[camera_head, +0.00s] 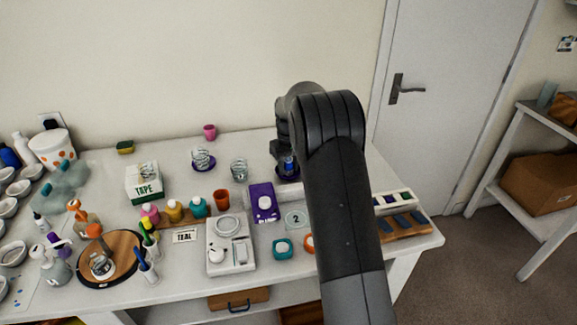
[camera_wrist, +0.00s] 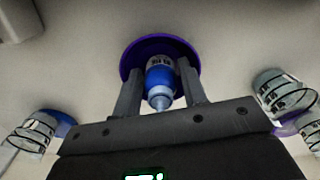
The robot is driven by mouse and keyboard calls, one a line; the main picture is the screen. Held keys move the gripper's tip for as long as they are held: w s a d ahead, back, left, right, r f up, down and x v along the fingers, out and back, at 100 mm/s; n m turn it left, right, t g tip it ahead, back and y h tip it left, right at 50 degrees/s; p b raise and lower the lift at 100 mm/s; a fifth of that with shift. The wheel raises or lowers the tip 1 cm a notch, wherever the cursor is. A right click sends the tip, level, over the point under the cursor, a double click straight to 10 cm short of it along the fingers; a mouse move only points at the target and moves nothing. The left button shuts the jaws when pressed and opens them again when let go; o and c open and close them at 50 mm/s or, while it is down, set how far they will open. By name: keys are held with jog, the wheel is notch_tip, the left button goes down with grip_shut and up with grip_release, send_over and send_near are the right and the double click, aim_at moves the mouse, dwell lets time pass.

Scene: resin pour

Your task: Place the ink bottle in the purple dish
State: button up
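The ink bottle (camera_wrist: 160,80) is blue with a pale nozzle and a dark-printed label, seen from above in the wrist view. It stands upright over the middle of the purple dish (camera_wrist: 135,55); its base is hidden, so contact with the dish is hard to see. My gripper (camera_wrist: 160,66) has one finger on each side of the bottle, with narrow gaps showing, so it looks slightly open. In the head view the bottle (camera_head: 288,162) and the purple dish (camera_head: 285,177) show beside my arm, which partly covers them.
A purple device (camera_head: 263,203) lies in front. The table behind the bottle is clear.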

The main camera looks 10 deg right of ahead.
notch_tip(320, 180, up, 12)
jog(key=shift+r, duration=0.15)
jog(key=s+a+r+m+t, duration=0.1)
jog(key=s+r, duration=0.5)
jog(key=s, duration=0.4)
jog(key=s+r+m+t, duration=0.1)
jog(key=s+r+t, duration=0.1)
jog(key=s+r, duration=0.6)
jog(key=s+f+t, duration=0.1)
jog(key=s+f, duration=0.2)
jog(key=s, duration=0.9)
jog(key=s+a+f+m+t, duration=0.1)
jog(key=s+f, duration=0.3)
jog(key=s, duration=0.9)
jog(key=shift+a+f+m+t, duration=0.25)
jog(key=shift+f+m+t, duration=0.05)
